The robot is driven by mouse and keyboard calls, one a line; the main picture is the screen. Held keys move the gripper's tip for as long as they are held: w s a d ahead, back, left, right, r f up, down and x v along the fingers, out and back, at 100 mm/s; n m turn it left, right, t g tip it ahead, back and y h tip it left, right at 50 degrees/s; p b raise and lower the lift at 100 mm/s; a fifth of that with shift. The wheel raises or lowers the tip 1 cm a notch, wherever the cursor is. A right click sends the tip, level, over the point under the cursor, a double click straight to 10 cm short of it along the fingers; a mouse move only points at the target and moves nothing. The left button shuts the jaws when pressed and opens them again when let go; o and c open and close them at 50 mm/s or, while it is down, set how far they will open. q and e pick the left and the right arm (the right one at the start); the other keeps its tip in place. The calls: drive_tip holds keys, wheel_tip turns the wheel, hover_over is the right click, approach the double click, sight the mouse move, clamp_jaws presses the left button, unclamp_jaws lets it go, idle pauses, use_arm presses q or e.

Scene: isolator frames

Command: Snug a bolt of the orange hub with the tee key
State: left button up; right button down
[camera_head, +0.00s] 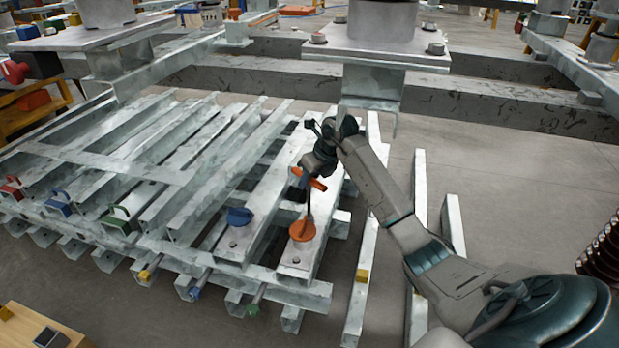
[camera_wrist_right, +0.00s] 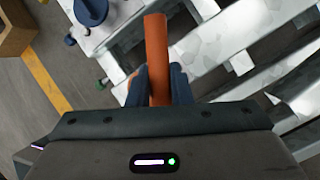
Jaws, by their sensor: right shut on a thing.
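The orange hub (camera_head: 302,231) sits on a galvanized beam at the front of the rack in the head view. The tee key stands above it, with an orange crossbar (camera_head: 317,184) and a dark shaft (camera_head: 308,204) running down to the hub. Whether its tip sits on a bolt is too small to tell. My right gripper (camera_head: 309,176) is shut on the crossbar. In the right wrist view the orange crossbar (camera_wrist_right: 156,50) lies between the dark fingers (camera_wrist_right: 158,88), which hide the shaft. My left gripper is not in view.
A blue hub (camera_head: 239,216) sits on the beam to the left. Green, blue and red handled pieces (camera_head: 120,218) stand further left. A yellow block (camera_head: 362,275) lies on a beam to the right. A steel post base (camera_head: 376,55) stands behind my right arm.

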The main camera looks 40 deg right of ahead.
drive_tip(key=shift+p, duration=0.4)
idle(0.4)
drive_tip(key=shift+f+b, duration=0.45)
drive_tip(key=shift+f, duration=0.6)
idle(0.4)
idle(0.4)
